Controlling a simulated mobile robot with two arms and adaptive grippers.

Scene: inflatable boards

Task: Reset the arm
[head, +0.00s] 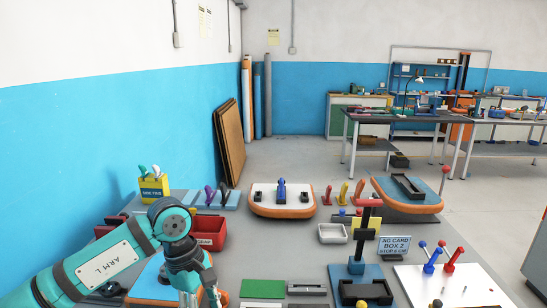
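My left arm (112,258), teal and grey and marked "ARM L", reaches in from the lower left and bends at a raised joint. Its wrist hangs down to my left gripper (198,290) at the bottom edge, in front of an orange-rimmed blue board (150,287) on the grey table (240,245). The fingertips are small and partly cut off, so I cannot tell whether they are open, or whether they hold anything. My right arm and gripper are not in view.
A red bin (208,232) and a yellow box (153,188) stand near the arm. Further right are a white board (262,203), a white tray (332,233), a blue-based fixture (357,275) and a white panel with levers (450,287). The table's middle is fairly clear.

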